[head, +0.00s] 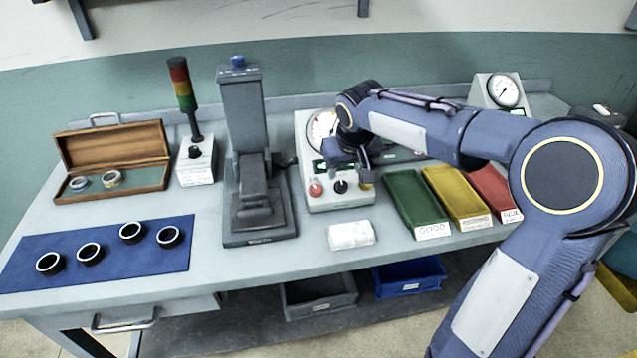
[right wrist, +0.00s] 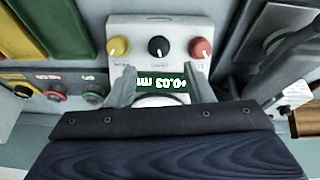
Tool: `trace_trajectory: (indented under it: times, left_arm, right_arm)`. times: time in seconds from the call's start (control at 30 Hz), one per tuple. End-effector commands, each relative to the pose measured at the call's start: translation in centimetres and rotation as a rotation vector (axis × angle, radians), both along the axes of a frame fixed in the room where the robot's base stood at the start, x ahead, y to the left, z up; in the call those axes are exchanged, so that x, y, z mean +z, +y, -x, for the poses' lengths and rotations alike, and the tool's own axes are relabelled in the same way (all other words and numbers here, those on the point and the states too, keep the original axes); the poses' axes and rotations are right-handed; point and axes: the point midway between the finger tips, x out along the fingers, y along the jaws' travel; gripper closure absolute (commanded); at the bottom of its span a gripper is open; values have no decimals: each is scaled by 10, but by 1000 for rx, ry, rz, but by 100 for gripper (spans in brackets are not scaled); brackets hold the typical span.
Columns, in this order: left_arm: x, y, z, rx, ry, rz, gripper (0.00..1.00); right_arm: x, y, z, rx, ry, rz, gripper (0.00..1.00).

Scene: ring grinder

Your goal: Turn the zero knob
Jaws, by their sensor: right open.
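The gauge box (head: 340,198) stands behind the front edge of the bench. Its face carries a red knob (head: 316,189), a black knob (head: 341,187) and a yellow knob (head: 366,183). In the right wrist view the black knob (right wrist: 158,47) is in the middle, between the yellow knob (right wrist: 118,46) and the red knob (right wrist: 200,48). The knob labels are too small to read surely. My right gripper (head: 350,170) is open and empty above the box. In the wrist view its fingertips (right wrist: 161,76) flank the green display, short of the black knob. My left gripper is out of view.
A grey press (head: 258,190) stands left of the box. Green (head: 412,205), yellow and red trays lie to the right. A white block (head: 351,235) lies in front. Several rings sit on a blue mat (head: 100,275). The display (right wrist: 160,84) reads +0.03 mm, upside down.

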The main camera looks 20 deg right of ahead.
Motion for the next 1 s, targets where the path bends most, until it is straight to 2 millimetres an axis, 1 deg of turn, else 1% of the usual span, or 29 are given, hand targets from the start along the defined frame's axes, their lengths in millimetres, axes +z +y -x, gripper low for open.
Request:
trace_trajectory:
  times: [0.3, 0.4, 0.53, 0.8, 0.87, 1.0]
  left_arm:
    - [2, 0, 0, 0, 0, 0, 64]
    - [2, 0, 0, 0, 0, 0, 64]
    - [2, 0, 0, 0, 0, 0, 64]
    - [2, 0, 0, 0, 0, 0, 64]
    - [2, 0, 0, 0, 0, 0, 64]
    - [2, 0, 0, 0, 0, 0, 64]
  right_arm:
    - [-47, -6, -17, 1, 5, -1, 53]
    - [-57, -7, -21, 1, 3, 0, 53]
    - [-65, -8, -24, 0, 3, -1, 53]
    - [-67, -8, -25, 1, 1, -2, 53]
    - [-67, -8, -25, 1, 1, -2, 60]
    - [-66, -8, -25, 1, 1, -2, 78]
